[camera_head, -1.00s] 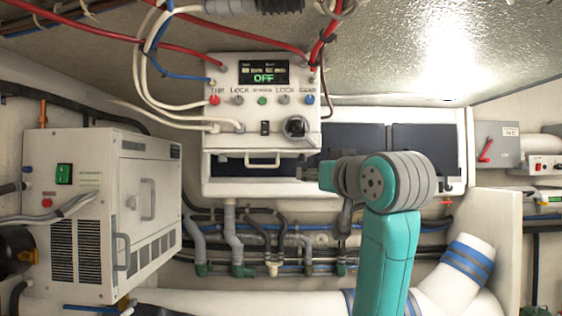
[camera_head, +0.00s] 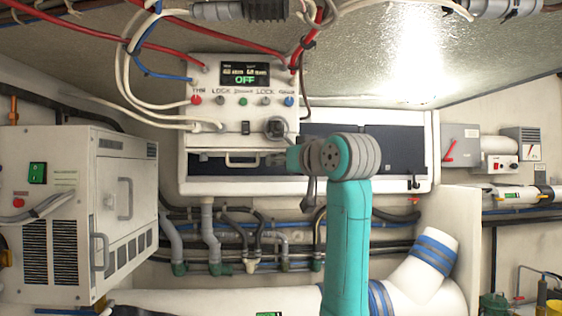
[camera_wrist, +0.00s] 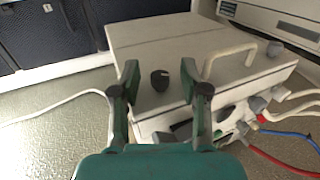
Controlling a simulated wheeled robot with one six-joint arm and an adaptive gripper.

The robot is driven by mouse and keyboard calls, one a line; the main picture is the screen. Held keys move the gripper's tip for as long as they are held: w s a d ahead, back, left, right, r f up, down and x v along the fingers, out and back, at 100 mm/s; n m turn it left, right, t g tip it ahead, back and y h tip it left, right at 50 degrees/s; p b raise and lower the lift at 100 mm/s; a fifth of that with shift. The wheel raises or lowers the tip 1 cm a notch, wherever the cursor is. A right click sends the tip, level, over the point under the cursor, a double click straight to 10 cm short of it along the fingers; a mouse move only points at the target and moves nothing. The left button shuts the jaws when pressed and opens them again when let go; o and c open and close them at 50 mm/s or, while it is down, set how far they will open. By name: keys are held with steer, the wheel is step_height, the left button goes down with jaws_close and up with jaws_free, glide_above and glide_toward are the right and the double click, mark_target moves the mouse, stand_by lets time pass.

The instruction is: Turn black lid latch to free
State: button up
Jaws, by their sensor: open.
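A small black latch knob (camera_wrist: 160,80) stands on the pale lid face of the white control box (camera_wrist: 135,35) in the wrist view. My gripper (camera_wrist: 160,92) is open, with one finger on either side of the knob in the picture. No contact with the knob is visible. In the head view my gripper (camera_head: 280,160) is at the lower right of the control box (camera_head: 197,75), and the latch cannot be made out there. The lid's pale handle (camera_wrist: 228,58) is just right of the right finger; it also shows in the head view (camera_head: 240,160).
The box's panel has an OFF display (camera_head: 243,74), several coloured buttons and a black knob (camera_head: 276,127). Cables (camera_head: 150,55) loop at its upper left. A white cabinet (camera_head: 75,215) stands at left, and pipes (camera_head: 212,235) run below the box.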

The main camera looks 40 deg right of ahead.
steer(key=shift+w+d, duration=0.1)
steer(key=shift+w, duration=0.45)
jaws_close()
steer(key=shift+m+h, duration=0.3)
steer(key=shift+h, duration=0.1)
steer(key=m+g+h, duration=0.1)
steer(key=m+h, duration=0.1)
steer(key=h, duration=0.1)
steer(key=shift+m+g+h, duration=0.3)
steer(key=shift+g+h, duration=0.1)
steer(key=shift+m+g+h, duration=1.9)
steer(key=shift+m+h, duration=0.1)
steer(key=shift+h, duration=0.5)
